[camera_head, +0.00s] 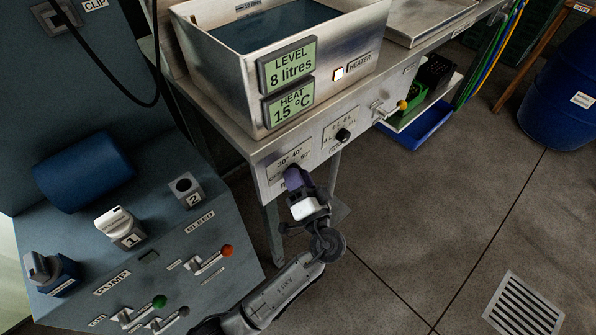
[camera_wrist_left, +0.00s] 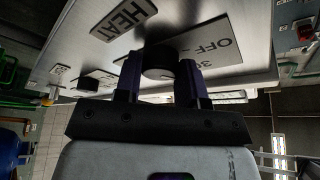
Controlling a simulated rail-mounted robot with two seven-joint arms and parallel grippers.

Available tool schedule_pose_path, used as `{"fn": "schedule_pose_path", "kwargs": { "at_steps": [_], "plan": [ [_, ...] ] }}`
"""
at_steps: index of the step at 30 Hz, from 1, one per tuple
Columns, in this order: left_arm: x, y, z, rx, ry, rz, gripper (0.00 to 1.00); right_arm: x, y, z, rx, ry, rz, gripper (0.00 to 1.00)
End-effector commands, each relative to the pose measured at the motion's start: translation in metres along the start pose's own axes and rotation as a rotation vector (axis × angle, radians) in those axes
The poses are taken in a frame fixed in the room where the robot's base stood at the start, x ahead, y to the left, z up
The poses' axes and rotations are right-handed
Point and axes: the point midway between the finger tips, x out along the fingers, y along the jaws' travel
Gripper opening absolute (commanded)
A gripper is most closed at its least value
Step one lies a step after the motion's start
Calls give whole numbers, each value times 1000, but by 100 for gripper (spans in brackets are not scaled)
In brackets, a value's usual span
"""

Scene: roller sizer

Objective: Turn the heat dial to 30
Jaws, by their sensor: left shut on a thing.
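The heat dial (camera_wrist_left: 160,60) is a round black knob on the front panel of the metal tank bench, under the HEAT label in the left wrist view. My left gripper (camera_head: 295,178) has its two purple fingers on either side of the dial, shut on it. In the head view the gripper covers the dial, and the scale plate (camera_head: 284,161) shows "30°" and "40°" above it. In the wrist view part of the plate reads "OFF". I cannot tell where the dial points. The heat display (camera_head: 289,104) reads 15 °C. My right gripper is not in view.
A second black knob (camera_head: 342,135) is just right of the heat dial, then a lever with a yellow tip (camera_head: 401,105). The level display (camera_head: 287,65) reads 8 litres. A blue-grey pump console (camera_head: 150,270) stands at left. Open floor lies to the right.

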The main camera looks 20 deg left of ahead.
Motion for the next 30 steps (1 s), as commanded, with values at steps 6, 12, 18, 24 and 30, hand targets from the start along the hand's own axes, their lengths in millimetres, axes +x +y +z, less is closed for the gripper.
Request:
{"fn": "schedule_pose_path", "kwargs": {
  "at_steps": [6, 12, 18, 24, 30],
  "plan": [
    [0, 0, 0, 21, -1, 9, 13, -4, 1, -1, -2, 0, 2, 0],
    [0, 0, 0, 23, -1, 10, 13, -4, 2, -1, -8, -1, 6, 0],
    [0, 0, 0, 23, -1, 10, 41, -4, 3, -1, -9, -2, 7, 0],
    [0, 0, 0, 23, 0, 10, 60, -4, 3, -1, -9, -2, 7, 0],
    [0, 0, 0, 23, 0, 9, 63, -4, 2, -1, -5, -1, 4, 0]
  ]
}}
